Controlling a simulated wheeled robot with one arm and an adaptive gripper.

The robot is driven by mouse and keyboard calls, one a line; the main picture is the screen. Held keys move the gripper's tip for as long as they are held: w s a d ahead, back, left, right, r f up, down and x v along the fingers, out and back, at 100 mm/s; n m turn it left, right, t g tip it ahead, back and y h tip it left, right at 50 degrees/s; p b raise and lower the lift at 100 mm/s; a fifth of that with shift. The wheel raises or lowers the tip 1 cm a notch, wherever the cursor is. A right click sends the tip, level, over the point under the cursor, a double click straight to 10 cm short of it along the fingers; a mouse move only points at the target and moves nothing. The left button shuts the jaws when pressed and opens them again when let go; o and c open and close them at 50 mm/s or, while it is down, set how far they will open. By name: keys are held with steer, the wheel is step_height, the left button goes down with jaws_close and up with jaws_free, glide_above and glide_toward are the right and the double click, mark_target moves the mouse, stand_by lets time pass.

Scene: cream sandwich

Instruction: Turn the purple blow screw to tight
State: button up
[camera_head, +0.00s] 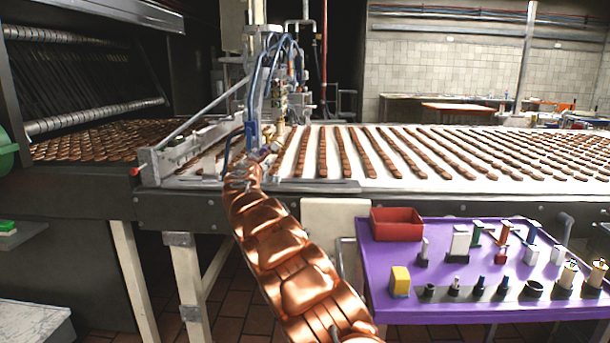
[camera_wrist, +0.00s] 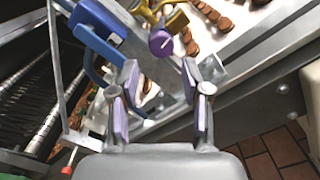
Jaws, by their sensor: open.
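The purple blow screw (camera_wrist: 160,42) is a round knob with a pale mark across its face, at the upper middle of the wrist view. It sits on a gold-coloured fitting (camera_wrist: 172,21). My gripper (camera_wrist: 160,78) is open and empty, its two purple-padded fingers apart. The screw lies just beyond the fingertips, roughly centred between them, and does not appear to be gripped. In the head view my gripper (camera_head: 243,178) is at the end of my copper arm, beside the machine head; the screw is too small to make out surely there.
A blue bracket (camera_wrist: 97,22) stands close left of the screw. Conveyor rails and blue hoses (camera_head: 262,75) surround the machine head. The conveyor (camera_head: 325,150) carries rows of biscuits rightward. A purple table (camera_head: 385,275) with a red bin (camera_head: 396,224) and several small parts stands at the right.

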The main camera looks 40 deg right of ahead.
steer(key=s+r+m+g+p, duration=0.1)
steer(key=s+m+g+p, duration=0.1)
steer(key=s, duration=0.7)
steer(key=s+a+r+m+g+p, duration=0.1)
steer(key=s+r+m+g+p, duration=0.1)
steer(key=s+m, duration=0.4)
steer(key=s+a+r+m+g+p, duration=0.1)
steer(key=s+m+g+p, duration=0.3)
steer(key=s, duration=0.7)
steer(key=shift+s+r+m+g, duration=0.25)
steer(key=shift+s+m+g, duration=0.05)
steer(key=shift+s+g, duration=0.1)
